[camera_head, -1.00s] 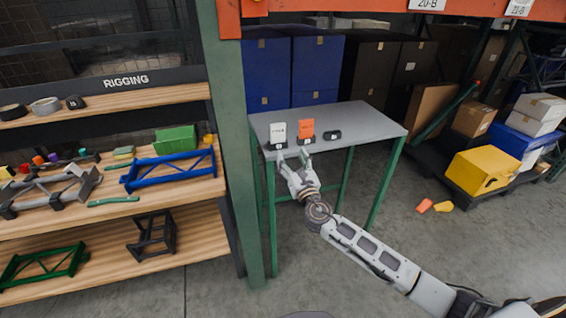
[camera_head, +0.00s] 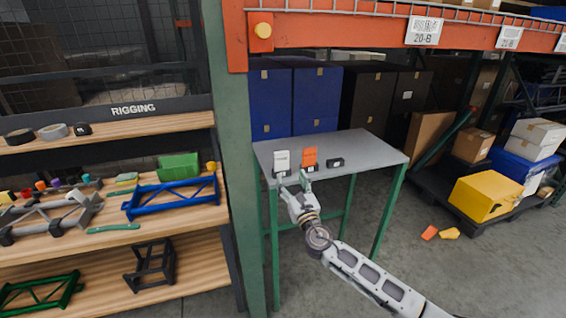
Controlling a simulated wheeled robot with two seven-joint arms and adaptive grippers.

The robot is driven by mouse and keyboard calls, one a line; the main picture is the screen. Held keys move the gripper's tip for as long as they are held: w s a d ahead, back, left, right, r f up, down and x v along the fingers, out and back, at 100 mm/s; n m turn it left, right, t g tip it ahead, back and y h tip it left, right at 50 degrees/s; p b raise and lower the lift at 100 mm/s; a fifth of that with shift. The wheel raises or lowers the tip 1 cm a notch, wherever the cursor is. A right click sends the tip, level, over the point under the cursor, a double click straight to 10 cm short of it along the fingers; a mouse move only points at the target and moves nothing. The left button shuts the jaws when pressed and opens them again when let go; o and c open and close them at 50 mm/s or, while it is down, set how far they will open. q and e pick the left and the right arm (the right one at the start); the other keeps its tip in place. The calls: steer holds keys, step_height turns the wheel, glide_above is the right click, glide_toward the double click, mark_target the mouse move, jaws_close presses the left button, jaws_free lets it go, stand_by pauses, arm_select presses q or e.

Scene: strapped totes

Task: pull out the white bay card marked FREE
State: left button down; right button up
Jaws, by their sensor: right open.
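The white bay card (camera_head: 282,159) stands upright in a small dark holder at the front left of the grey table (camera_head: 365,152). Its marking is too small to read. An orange card (camera_head: 310,156) stands in a like holder just to its right. A third dark holder (camera_head: 335,163), with no card showing, sits further right. My right gripper (camera_head: 292,181) is open at the table's front edge, its fingers just below and in front of the white card. I cannot tell whether a finger touches the card. My left gripper is not in view.
A green upright post (camera_head: 233,190) stands left of the table, beside wooden shelves (camera_head: 110,130) with rigging parts. Dark blue boxes (camera_head: 318,95) stand behind the table. A yellow bin (camera_head: 485,197) is on a pallet at right. The table's right side is clear.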

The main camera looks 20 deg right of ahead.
mark_target(282, 159)
steer(key=x, duration=0.5)
steer(key=shift+w, duration=0.2)
steer(key=shift+x, duration=1.1)
steer(key=shift+b+x, duration=0.3)
steer(key=shift+x, duration=1.15)
steer(key=shift+w+r, duration=0.15)
steer(key=shift+w, duration=0.2)
steer(key=shift+w+a, duration=0.1)
steer(key=shift+w, duration=0.05)
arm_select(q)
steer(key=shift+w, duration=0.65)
